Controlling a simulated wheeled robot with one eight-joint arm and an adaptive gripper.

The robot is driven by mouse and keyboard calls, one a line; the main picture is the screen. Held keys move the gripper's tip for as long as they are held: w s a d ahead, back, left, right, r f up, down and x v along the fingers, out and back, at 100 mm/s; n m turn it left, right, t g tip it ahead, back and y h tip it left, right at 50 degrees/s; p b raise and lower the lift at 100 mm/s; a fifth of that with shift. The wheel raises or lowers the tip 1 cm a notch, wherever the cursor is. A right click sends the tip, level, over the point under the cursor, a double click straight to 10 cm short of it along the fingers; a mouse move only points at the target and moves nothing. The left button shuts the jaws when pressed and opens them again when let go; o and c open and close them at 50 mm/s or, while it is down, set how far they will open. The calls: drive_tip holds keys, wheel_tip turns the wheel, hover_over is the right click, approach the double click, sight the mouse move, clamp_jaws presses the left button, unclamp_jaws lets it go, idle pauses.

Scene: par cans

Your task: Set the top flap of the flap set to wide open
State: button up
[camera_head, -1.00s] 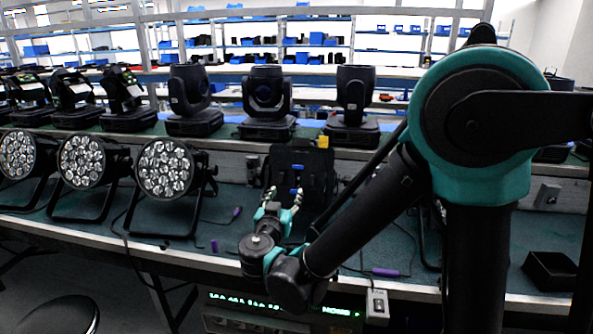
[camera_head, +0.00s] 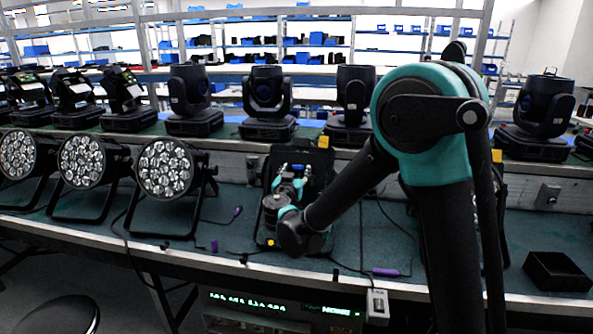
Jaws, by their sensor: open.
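The flap set (camera_head: 322,165) is a black, roughly square panel at the middle of the bench, with a yellow tag at its top right edge. My gripper (camera_head: 292,176) is in front of it, teal and white fingers spread apart and pointing up the panel. Nothing shows between the fingers. My gripper and wrist cover much of the middle and lower part of the flap set. I cannot tell the top flap's angle, or whether a finger touches it. Small blue parts show near the fingertips.
Round LED par cans (camera_head: 165,168) stand to the left. Moving-head lights (camera_head: 266,103) line the raised shelf behind. Purple-handled tools (camera_head: 386,272) and cables lie on the green bench top.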

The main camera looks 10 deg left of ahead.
drive_tip(key=shift+w, duration=0.6)
drive_tip(key=c, duration=1.2)
drive_tip(key=shift+o, duration=0.2)
drive_tip(key=shift+s+r, duration=0.1)
